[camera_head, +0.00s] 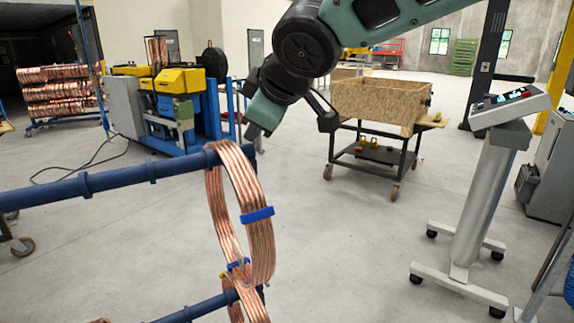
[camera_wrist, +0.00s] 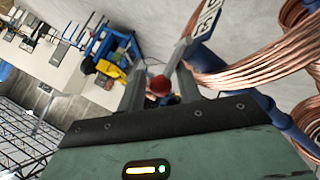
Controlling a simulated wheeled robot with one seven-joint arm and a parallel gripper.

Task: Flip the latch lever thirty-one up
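My gripper (camera_head: 252,132) points down beside the right end of the upper blue bar (camera_head: 120,175), next to the hanging copper coils (camera_head: 240,195). In the wrist view my two fingers (camera_wrist: 160,75) stand apart. A small red rounded part (camera_wrist: 158,85) with something dark and blue by it shows between them; I cannot tell whether it is a latch lever, or whether either finger touches it. No number thirty-one is readable, and no lever can be made out clearly in the head view, where the arm covers the bar end.
The copper coils (camera_wrist: 260,60) hang close to the right of my fingers in the wrist view. A lower blue bar (camera_head: 195,310) carries more coil. A wooden crate on a cart (camera_head: 375,100) stands behind, and a grey console (camera_head: 480,200) stands right. The floor between is clear.

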